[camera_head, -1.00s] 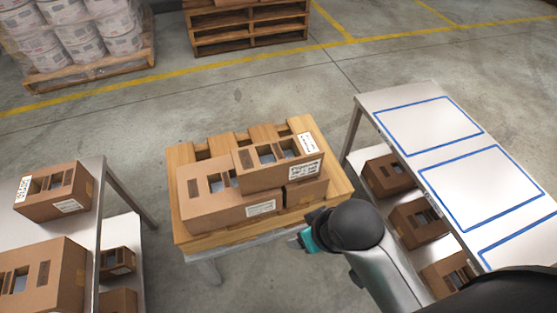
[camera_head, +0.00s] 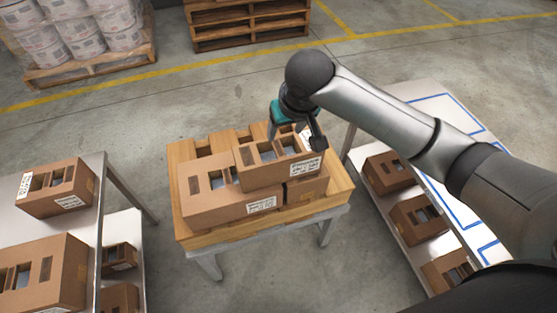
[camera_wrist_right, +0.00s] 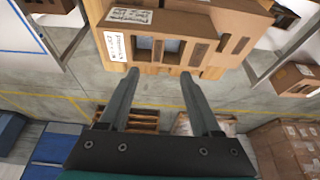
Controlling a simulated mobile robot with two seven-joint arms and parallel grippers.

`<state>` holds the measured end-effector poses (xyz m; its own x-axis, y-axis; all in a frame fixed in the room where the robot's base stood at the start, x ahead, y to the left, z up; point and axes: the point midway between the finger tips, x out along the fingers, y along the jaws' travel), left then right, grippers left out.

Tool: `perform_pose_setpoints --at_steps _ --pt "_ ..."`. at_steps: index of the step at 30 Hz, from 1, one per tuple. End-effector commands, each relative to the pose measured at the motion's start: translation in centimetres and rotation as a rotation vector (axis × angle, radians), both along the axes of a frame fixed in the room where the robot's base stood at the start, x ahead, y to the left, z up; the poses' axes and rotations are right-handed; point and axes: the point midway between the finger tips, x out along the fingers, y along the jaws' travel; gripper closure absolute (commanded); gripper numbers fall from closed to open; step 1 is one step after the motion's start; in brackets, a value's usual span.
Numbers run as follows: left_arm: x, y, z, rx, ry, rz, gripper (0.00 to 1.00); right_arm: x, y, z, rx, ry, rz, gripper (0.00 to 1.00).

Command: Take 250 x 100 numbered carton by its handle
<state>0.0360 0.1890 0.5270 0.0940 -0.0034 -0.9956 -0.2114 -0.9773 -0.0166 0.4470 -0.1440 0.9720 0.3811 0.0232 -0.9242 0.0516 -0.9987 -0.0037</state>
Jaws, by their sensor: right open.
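Three brown cartons are stacked on a wooden pallet (camera_head: 345,188) in the middle. The upper carton (camera_head: 262,177) lies across the lower ones and has cut-out openings on top and white labels; the print is too small to read, so I cannot tell which is the 250 x 100 one. A larger carton (camera_head: 205,209) sits lower left, and another (camera_head: 306,188) is partly hidden beneath. My right gripper (camera_head: 295,138) is open over the upper carton's far right end. In the right wrist view its fingertips (camera_wrist_right: 160,74) are empty beside that carton's openings (camera_wrist_right: 170,46). My left gripper is out of view.
The pallet rests on a small metal stand (camera_head: 322,222). A left shelf table (camera_head: 94,187) and a right table (camera_head: 430,95) with blue outlined areas both carry cartons, the right one on its lower shelf. Loaded and empty pallets (camera_head: 250,25) stand behind on open floor.

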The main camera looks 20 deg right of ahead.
Motion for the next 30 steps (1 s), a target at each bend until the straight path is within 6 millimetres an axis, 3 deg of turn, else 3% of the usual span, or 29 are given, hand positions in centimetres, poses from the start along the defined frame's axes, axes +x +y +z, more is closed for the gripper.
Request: perform_pose_setpoints --at_steps 4,15,25,30 --pt "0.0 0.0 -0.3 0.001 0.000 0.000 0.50 0.8 -0.5 -0.5 -0.003 0.002 -0.021 0.35" --pt "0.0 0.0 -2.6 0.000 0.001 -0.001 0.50 3.4 -0.3 -7.2 -0.005 0.002 -0.019 0.35" --pt "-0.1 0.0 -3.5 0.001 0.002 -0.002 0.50 4.5 -0.3 -9.6 -0.004 -0.001 -0.018 0.35" --pt "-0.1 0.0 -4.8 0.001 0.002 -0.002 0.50 5.2 -0.1 -12.3 -0.004 0.000 -0.018 0.35"
